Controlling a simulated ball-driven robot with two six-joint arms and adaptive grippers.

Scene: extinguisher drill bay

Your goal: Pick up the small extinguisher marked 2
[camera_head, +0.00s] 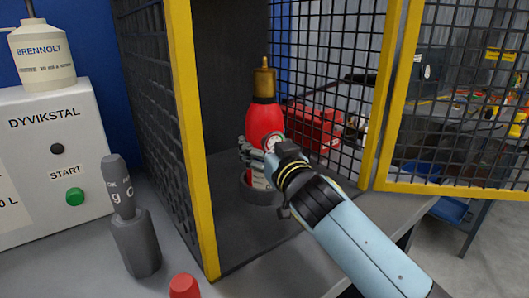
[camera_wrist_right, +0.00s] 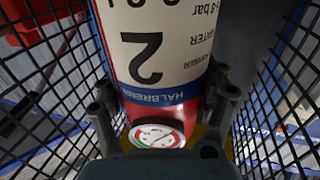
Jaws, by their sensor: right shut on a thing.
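The small red extinguisher (camera_head: 263,122) with a brass top stands upright inside the yellow-framed mesh cage. In the right wrist view, its white label (camera_wrist_right: 165,45) shows a large 2, and a round gauge (camera_wrist_right: 156,136) sits near the gripper's palm. My right gripper (camera_head: 258,153) reaches in from the lower right and is shut on the extinguisher, with fingers on both sides of its body. The extinguisher's lower end is at a dark round holder (camera_head: 262,194); the gripper partly hides it, and I cannot tell whether they touch. My left gripper is not in view.
The cage's yellow post (camera_head: 190,130) stands left of the extinguisher, and the mesh door (camera_head: 455,100) is open at the right.

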